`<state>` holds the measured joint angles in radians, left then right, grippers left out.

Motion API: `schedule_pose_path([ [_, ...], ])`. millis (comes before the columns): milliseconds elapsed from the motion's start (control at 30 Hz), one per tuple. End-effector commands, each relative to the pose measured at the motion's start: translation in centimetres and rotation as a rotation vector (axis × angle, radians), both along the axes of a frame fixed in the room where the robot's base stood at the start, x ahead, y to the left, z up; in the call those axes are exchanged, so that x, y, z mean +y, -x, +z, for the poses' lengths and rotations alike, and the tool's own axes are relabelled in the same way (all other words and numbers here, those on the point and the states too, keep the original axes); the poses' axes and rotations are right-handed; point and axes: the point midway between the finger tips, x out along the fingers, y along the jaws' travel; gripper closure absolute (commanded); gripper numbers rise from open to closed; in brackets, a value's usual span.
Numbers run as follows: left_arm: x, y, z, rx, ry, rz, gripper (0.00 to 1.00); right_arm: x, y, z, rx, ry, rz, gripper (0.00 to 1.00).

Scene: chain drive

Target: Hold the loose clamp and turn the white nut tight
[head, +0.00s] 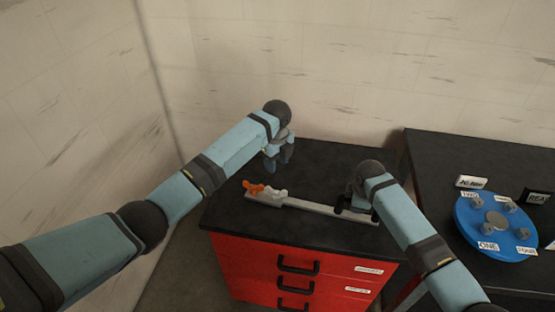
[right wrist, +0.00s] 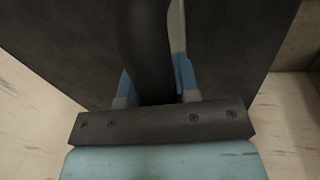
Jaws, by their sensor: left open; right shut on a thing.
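A pale grey bar (head: 325,210) lies on the black top of the red cabinet. At its left end sit an orange part (head: 253,187) and a whitish part (head: 279,196); I cannot tell which is the clamp or the nut. My left gripper (head: 278,165) is open and empty, above and behind those parts, fingers pointing down. My right gripper (head: 351,204) is at the bar's right end, shut on a dark part. In the right wrist view this dark curved part (right wrist: 145,50) stands between the blue fingers and hides most of the bar.
The red drawer cabinet (head: 265,265) has black handles on its front. A second black table (head: 445,165) at the right carries a blue disc (head: 480,215) with several knobs and labels, and small signs. Walls stand behind and at the left. The cabinet's back strip is clear.

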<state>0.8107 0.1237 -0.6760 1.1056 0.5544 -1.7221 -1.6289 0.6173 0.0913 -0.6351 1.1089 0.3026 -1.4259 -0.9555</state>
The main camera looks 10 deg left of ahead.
Motion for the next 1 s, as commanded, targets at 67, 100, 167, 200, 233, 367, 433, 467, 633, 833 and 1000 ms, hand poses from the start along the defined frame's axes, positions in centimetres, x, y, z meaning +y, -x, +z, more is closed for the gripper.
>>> schedule_pose_path([
  [67, 0.0, 0.0, 0.0, 0.0, 0.0, 0.0, 0.58, 0.0, 0.0, 0.0, -0.001, 0.0, -0.001, 0.69],
  [100, 0.0, 0.0, 0.0, 0.0, 0.0, 0.0, 0.58, 0.0, 0.0, 0.0, -0.001, 0.0, -0.001, 0.6],
  [167, 0.0, 0.0, 0.0, 0.0, 0.0, 0.0, 0.58, 0.0, 0.0, 0.0, -0.001, 0.0, -0.001, 0.46],
  [200, 0.0, 0.0, 0.0, 0.0, 0.0, 0.0, 0.58, 0.0, 0.0, 0.0, -0.001, 0.0, -0.001, 0.41],
  [233, 0.0, 0.0, 0.0, 0.0, 0.0, 0.0, 0.58, 0.0, 0.0, 0.0, -0.001, 0.0, -0.001, 0.41],
  [367, 0.0, 0.0, 0.0, 0.0, 0.0, 0.0, 0.58, 0.0, 0.0, 0.0, -0.001, 0.0, 0.0, 0.41],
  [433, 0.0, 0.0, 0.0, 0.0, 0.0, 0.0, 0.58, 0.0, 0.0, 0.1, -0.001, 0.0, 0.0, 0.41],
  [467, 0.0, 0.0, 0.0, 0.0, 0.0, 0.0, 0.58, 0.0, 0.0, 0.1, -0.001, 0.0, 0.0, 0.41],
  [633, 0.0, 0.0, 0.0, 0.0, 0.0, 0.0, 0.58, 0.0, 0.2, 1.7, -0.003, -0.001, 0.0, 0.41],
  [833, 0.0, 0.0, 0.0, 0.0, 0.0, 0.0, 0.58, 0.1, 1.0, 5.8, -0.005, 0.0, 0.0, 0.41],
  [1000, 0.0, 0.0, 0.0, 0.0, 0.0, 0.0, 0.58, 0.2, 1.7, 9.1, -0.004, -0.001, 0.0, 0.41],
])
